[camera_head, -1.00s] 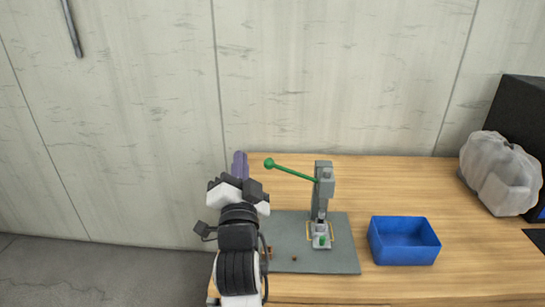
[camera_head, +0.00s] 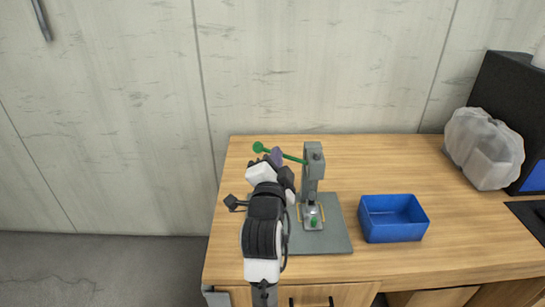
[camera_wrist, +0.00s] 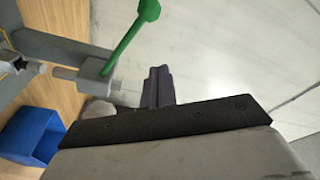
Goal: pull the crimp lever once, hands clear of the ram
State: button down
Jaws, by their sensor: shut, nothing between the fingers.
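The grey press (camera_head: 313,180) stands upright on a grey base plate (camera_head: 335,240) on the wooden bench. Its green crimp lever (camera_head: 293,158) with a round knob (camera_head: 259,147) sticks out to the left from the top. My gripper (camera_head: 277,156) is shut and empty, its purple fingers close to the lever; I cannot tell if they touch it. In the wrist view the shut fingers (camera_wrist: 158,86) are beside the green lever (camera_wrist: 128,42), with a visible gap in the picture. A small green piece (camera_head: 314,221) sits at the foot of the press, under the ram.
A blue bin (camera_head: 393,218) stands right of the base plate. A translucent plastic bag (camera_head: 483,148) and a black box (camera_head: 510,110) are at the back right. The bench's back middle is clear. A wall panel (camera_head: 320,60) rises behind.

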jog(key=w+d+r+p, duration=0.1)
jog(key=w+p, duration=0.1)
jog(key=w, duration=0.5)
jog(key=shift+s+a+f+p, duration=0.15)
jog(key=shift+a+f+p, duration=0.05)
jog(key=shift+a+f, duration=0.55)
jog(key=shift+s+a+f+p, duration=0.1)
jog(key=shift+a+f+p, duration=0.1)
jog(key=shift+a+f, duration=0.5)
jog(key=shift+a+r, duration=0.2)
jog(key=shift+r, duration=0.05)
jog(key=shift+f, duration=0.1)
